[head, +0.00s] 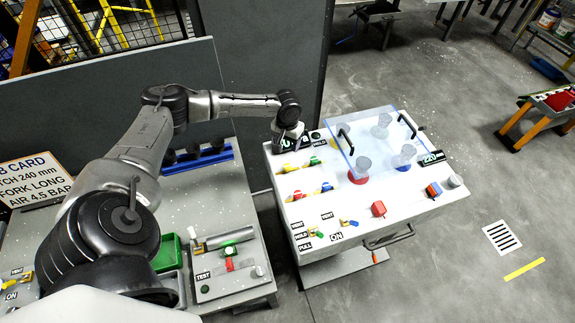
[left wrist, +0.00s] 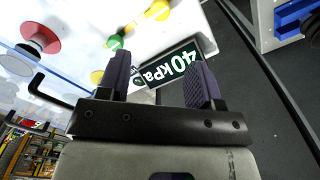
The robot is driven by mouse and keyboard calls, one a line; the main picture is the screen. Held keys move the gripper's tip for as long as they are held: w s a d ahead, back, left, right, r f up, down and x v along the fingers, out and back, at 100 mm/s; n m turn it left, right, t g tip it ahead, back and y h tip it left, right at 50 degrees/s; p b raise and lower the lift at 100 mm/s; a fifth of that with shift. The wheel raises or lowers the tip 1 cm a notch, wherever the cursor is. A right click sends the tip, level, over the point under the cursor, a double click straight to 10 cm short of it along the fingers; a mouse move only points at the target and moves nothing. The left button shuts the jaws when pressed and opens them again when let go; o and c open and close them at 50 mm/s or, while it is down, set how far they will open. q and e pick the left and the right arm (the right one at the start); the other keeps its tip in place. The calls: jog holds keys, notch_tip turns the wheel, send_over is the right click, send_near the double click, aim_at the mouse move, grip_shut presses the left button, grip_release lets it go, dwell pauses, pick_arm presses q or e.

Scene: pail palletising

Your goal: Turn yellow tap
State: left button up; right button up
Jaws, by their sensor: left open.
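A yellow tap (head: 288,168) sits at the left edge of the white cart top, beside a green tap (head: 314,161). Yellow parts (left wrist: 157,10) and a green part (left wrist: 115,42) lie beyond. My right gripper is not in view.
A clear panel (head: 372,140) with black handles stands over the cart's back, with cups around it. A dark partition (head: 262,80) is behind my arm.

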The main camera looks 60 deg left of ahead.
aim_at(288, 166)
pick_arm(q)
notch_tip(288, 166, down, 14)
jog(key=shift+r, duration=0.15)
dwell(0.4)
jog(key=shift+c, duration=0.2)
jog(key=c, duration=0.9)
